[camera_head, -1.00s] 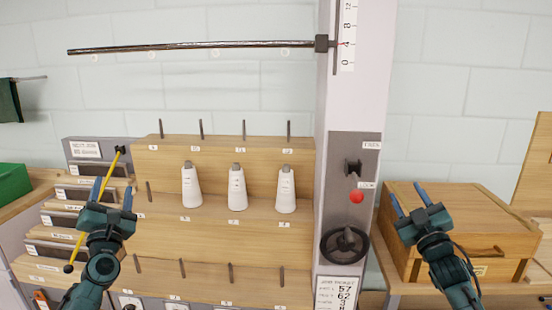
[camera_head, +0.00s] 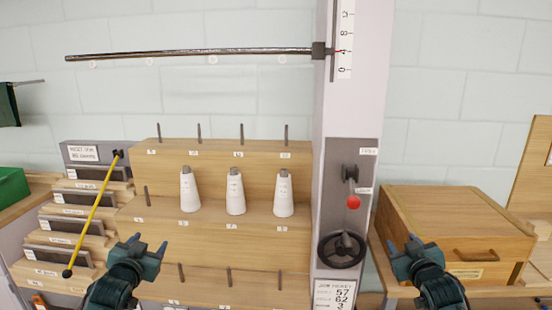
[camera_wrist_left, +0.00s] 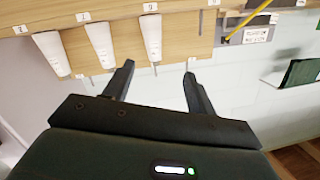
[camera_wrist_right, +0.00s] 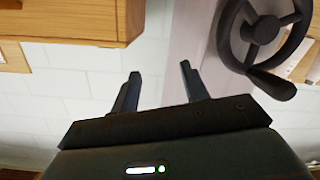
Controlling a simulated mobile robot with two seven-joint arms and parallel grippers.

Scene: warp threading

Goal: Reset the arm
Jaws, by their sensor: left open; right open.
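My left gripper (camera_head: 149,244) is open and empty, in front of the lower left of the wooden peg rack (camera_head: 150,225). In the left wrist view its two fingers (camera_wrist_left: 158,82) stand apart with nothing between them. My right gripper (camera_head: 405,246) is open and empty, in front of the wooden box and right of the black handwheel (camera_head: 342,249). In the right wrist view its fingers (camera_wrist_right: 160,88) are apart, with the handwheel (camera_wrist_right: 265,30) to their right. Neither gripper touches anything that I can see.
White cones (camera_head: 236,193) stand on the rack. A lever with a red knob (camera_head: 353,202) is on the grey column panel. A dark bar (camera_head: 190,52) extends left from the column. A yellow rod (camera_head: 92,215) leans at left. The wooden box (camera_head: 445,215) stands at right.

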